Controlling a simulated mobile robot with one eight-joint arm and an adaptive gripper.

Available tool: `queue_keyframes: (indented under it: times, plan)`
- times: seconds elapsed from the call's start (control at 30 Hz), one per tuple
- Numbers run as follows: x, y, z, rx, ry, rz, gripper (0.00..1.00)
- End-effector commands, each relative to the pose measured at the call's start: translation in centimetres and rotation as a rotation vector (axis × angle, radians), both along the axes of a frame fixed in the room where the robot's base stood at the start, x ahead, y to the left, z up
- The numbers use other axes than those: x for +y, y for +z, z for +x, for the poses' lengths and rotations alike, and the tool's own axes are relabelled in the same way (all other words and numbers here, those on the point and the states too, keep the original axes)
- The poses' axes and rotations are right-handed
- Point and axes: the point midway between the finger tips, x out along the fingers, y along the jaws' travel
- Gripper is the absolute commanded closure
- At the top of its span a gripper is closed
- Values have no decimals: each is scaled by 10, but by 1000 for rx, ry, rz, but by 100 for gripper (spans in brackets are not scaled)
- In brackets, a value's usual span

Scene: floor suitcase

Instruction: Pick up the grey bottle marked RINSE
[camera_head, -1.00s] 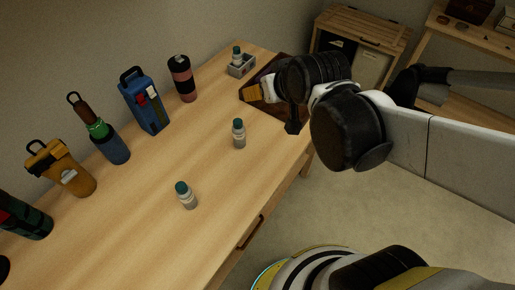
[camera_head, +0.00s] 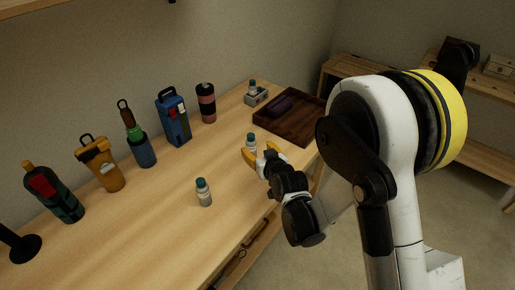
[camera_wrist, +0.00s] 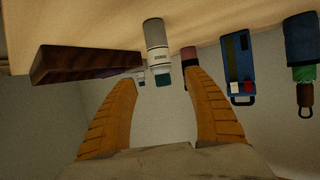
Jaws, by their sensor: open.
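Several similar small grey-white bottles with teal caps are in view. One bottle (camera_head: 251,141) stands on the table just beyond my open yellow fingers (camera_head: 261,155), partly hidden by them. In the wrist view, which appears upside down, a bottle (camera_wrist: 157,42) is large, with its teal cap between my fingertips (camera_wrist: 160,80); the fingers appear clear of it. A second bottle (camera_head: 204,193) stands alone nearer the front. A third (camera_head: 252,88) stands in a grey holder (camera_head: 262,98) at the back. The label words are too small to read.
A dark wooden tray (camera_head: 304,131) holding a purple item (camera_head: 281,104) lies right of the bottles.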

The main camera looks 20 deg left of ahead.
Motion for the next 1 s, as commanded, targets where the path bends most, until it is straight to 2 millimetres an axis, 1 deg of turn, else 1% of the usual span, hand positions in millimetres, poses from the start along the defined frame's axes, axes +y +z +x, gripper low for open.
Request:
queue_keyframes:
  times: [0.03, 0.1, 0.27, 0.47, 0.6, 0.87, 0.9, 0.97, 1.0]
  plan:
    - [5, -4, 7, 0, 0, 0, 40]
    - [10, -9, 14, 1, 0, -1, 40]
    - [16, -14, 23, 1, 0, 0, 40]
    - [32, -32, 44, 1, -1, 0, 40]
    - [41, -36, 56, 1, -1, -1, 40]
    - [42, -34, 58, 1, -1, 0, 40]
    - [42, -34, 58, 1, -1, 0, 50]
    - [42, -34, 58, 1, -1, 0, 69]
    - [42, -34, 58, 1, -1, 0, 81]
